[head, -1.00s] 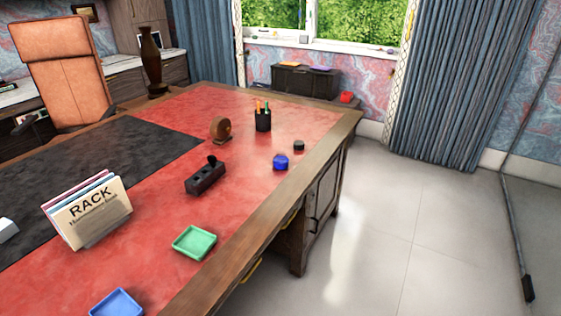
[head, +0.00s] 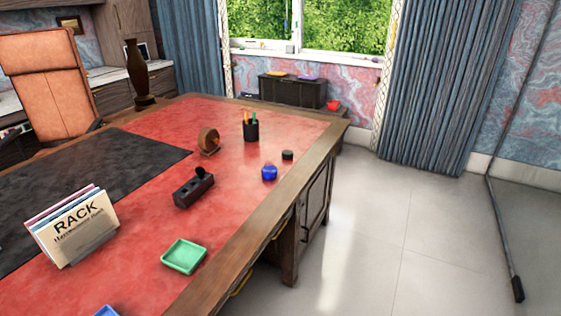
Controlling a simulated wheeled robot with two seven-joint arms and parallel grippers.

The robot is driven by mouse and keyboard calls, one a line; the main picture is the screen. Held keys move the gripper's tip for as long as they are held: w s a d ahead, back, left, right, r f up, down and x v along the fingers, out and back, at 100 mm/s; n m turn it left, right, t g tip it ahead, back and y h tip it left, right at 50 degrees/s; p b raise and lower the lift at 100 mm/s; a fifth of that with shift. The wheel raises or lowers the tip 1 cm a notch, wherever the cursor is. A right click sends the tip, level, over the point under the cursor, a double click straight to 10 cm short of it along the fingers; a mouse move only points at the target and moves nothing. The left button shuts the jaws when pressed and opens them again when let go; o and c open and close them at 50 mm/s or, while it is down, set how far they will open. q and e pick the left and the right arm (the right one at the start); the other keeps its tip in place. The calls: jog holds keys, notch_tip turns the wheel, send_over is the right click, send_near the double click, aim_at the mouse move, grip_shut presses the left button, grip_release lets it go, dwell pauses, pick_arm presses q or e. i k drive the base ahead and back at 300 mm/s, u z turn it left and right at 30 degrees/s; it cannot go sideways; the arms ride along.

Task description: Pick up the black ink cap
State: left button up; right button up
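The black ink cap (head: 288,155) is a small dark, round piece. It lies on the red leather top near the desk's right edge, just behind and to the right of a blue ink pot (head: 269,173). The cap and the pot look apart. Neither of my grippers shows in the head view.

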aim_at(286, 154)
jog(key=z, duration=1.05)
jog(key=k, duration=1.3)
jog(key=z, duration=0.8)
jog(key=i, duration=1.45)
jog(key=u, duration=0.85)
jog(key=i, duration=1.85)
jog(key=u, duration=1.9)
jog(key=i, duration=0.85)
jog(key=u, duration=0.95)
